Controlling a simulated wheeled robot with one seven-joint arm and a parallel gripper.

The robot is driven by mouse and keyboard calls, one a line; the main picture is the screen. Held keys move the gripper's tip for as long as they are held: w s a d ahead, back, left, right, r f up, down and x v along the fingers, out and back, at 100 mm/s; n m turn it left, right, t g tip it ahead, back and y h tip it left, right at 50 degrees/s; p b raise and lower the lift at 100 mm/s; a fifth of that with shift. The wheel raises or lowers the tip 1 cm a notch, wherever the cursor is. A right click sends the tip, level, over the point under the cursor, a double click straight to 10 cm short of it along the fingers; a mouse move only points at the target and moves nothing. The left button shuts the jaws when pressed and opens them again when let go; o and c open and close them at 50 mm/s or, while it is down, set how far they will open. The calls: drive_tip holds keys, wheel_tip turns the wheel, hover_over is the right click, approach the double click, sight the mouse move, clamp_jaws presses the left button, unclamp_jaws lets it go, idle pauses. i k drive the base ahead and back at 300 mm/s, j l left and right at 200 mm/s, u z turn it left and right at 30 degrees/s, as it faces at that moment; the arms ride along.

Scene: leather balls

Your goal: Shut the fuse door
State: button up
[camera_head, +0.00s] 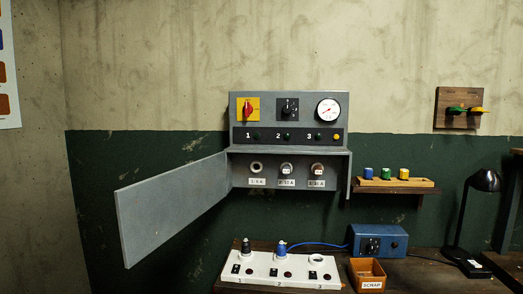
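The grey fuse door (174,207) stands wide open. It is joined at the left side of the grey fuse box (341,171) and swings out to the left and towards me. The open fuse compartment shows three round fuse holders, the left (257,167), middle (287,169) and right (318,170), with labels under them. Above the compartment are a red rotary switch on a yellow plate (248,109), a black switch (288,108) and a round gauge (328,109). My gripper is not in view.
Below stands a bench with a white numbered panel (260,265), a blue box (378,241) with a blue cable, an orange scrap bin (367,274) and a black lamp (471,210). A wooden shelf (394,182) holds coloured fuses.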

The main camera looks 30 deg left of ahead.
sight(150, 211)
drive_tip(key=k+l+u, duration=0.1)
drive_tip(key=u, duration=1.2)
drive_tip(key=i+u, duration=0.15)
drive_tip(key=u, duration=0.25)
drive_tip(key=i+l+u, duration=0.1)
drive_tip(key=u, duration=0.3)
